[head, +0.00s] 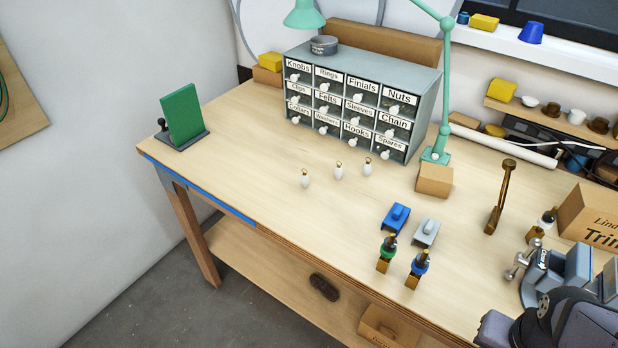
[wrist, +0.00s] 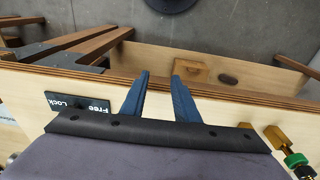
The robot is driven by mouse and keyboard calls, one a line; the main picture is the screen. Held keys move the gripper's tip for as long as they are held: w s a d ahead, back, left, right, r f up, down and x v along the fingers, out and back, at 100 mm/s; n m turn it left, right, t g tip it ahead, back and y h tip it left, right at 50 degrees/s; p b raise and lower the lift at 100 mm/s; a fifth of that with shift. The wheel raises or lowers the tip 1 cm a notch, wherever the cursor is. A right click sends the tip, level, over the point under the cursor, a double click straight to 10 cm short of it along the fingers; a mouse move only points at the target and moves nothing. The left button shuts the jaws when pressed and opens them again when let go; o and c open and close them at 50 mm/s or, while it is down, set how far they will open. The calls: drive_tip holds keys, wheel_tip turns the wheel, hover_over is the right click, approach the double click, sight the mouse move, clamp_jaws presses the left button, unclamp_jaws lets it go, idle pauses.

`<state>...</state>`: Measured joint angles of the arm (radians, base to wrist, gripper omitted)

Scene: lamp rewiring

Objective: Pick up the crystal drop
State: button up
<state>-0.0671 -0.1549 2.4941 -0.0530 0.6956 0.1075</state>
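Three small white, drop-shaped pieces with gold-coloured tops stand on the bench in the head view: a left one (head: 305,179), a middle one (head: 339,171) and a right one (head: 367,168). They look alike, and I cannot tell for certain that any is the crystal drop. My gripper (wrist: 160,77) shows in the wrist view with its two blue fingers apart and nothing between them. It points at the bench's front edge, with floor and lower shelf beyond. None of the white pieces shows in the wrist view. In the head view the fingers cannot be made out.
A labelled drawer cabinet (head: 350,100) stands behind the white pieces. A green lamp (head: 445,100), a blue block (head: 396,217), a grey block (head: 425,232) and two small bottles (head: 388,248) (head: 419,264) are to their right. A green panel (head: 182,115) stands at left. Bench around the pieces is clear.

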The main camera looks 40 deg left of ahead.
drive_tip(key=w+a+r+t, duration=0.1)
drive_tip(key=w+a+r, duration=0.1)
drive_tip(key=w, duration=0.2)
drive_tip(key=w+a+r+t, duration=0.2)
drive_tip(key=w+a, duration=0.1)
drive_tip(key=w, duration=0.1)
drive_tip(key=w+a+r+t+y+b, duration=0.1)
drive_tip(key=w+a+r, duration=0.2)
drive_tip(key=w, duration=0.2)
drive_tip(key=shift+n+t, duration=0.4)
drive_tip(key=w+a+r+n+t+y, duration=0.1)
drive_tip(key=w+a+r+t, duration=0.15)
drive_tip(key=a, duration=0.25)
drive_tip(key=w+a+r+t+y, duration=0.1)
drive_tip(key=w+a+r+y, duration=0.15)
drive_tip(key=a+r, duration=0.2)
drive_tip(key=m+t+y+b, duration=0.4)
drive_tip(key=m+y+b, duration=0.4)
drive_tip(key=m+b, duration=1.55)
hover_over(304, 200)
drive_tip(key=p+v, duration=0.2)
drive_tip(key=p, duration=0.1)
wheel_tip(304, 200, down, 12)
drive_tip(key=m, duration=0.2)
drive_tip(key=shift+w+m+h, duration=0.1)
drive_tip(key=shift+m+h, duration=0.15)
drive_tip(key=shift+m, duration=0.1)
drive_tip(key=shift+w+a, duration=0.6)
drive_tip(key=shift+w, duration=0.05)
